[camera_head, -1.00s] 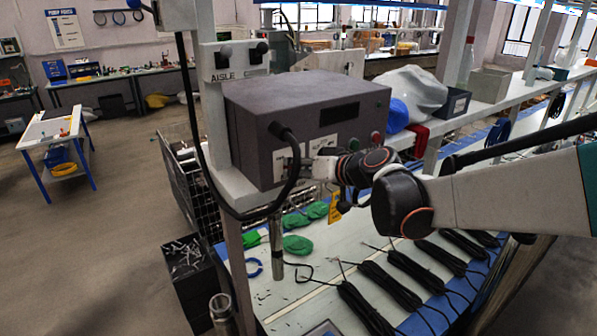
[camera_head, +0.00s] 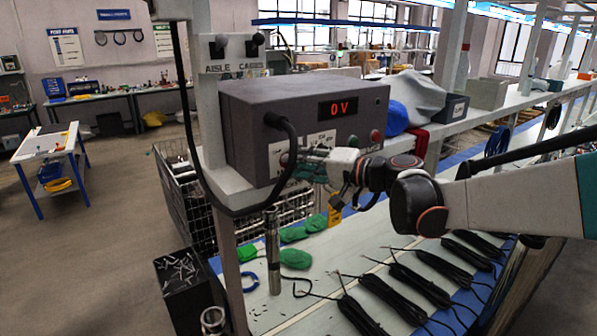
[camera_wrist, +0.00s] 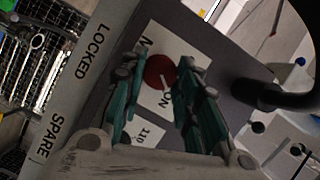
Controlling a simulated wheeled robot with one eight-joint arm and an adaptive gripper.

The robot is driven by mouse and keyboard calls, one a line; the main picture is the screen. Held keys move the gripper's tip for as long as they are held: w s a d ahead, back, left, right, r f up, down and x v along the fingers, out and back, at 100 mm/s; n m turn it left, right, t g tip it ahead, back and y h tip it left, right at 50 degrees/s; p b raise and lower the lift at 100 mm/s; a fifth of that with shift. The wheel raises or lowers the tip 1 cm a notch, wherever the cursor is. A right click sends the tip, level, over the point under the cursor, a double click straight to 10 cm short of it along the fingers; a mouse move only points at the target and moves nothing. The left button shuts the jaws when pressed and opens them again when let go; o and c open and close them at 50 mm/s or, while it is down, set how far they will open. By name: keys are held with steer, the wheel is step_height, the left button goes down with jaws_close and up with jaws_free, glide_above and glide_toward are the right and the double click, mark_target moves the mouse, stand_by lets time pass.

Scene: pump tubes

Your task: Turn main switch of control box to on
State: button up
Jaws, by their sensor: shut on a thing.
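The grey control box (camera_head: 250,118) hangs on the post at the centre of the head view, its display (camera_head: 339,107) lit red and reading 0 V. In the wrist view the main switch is a round red knob (camera_wrist: 159,72) on a white label, between the two green fingers of my gripper (camera_wrist: 165,68). The fingers are shut on it. The word ON shows beside the knob, near the white mark on it. The rest of the label is partly hidden by the fingers.
A thick black cable (camera_head: 288,135) plugs into the box front beside my gripper and loops down left. Red (camera_head: 376,136) and green buttons are right of it. Below, the bench (camera_head: 345,240) holds black cable bundles, green pieces and a metal tube (camera_head: 273,250).

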steer(key=shift+f+m+y+b, duration=0.1)
steer(key=shift+m+y+b, duration=0.2)
steer(key=shift+m+b, duration=0.25)
steer(key=o, duration=1.1)
steer(key=shift+d, duration=0.1)
steer(key=v, duration=1.2)
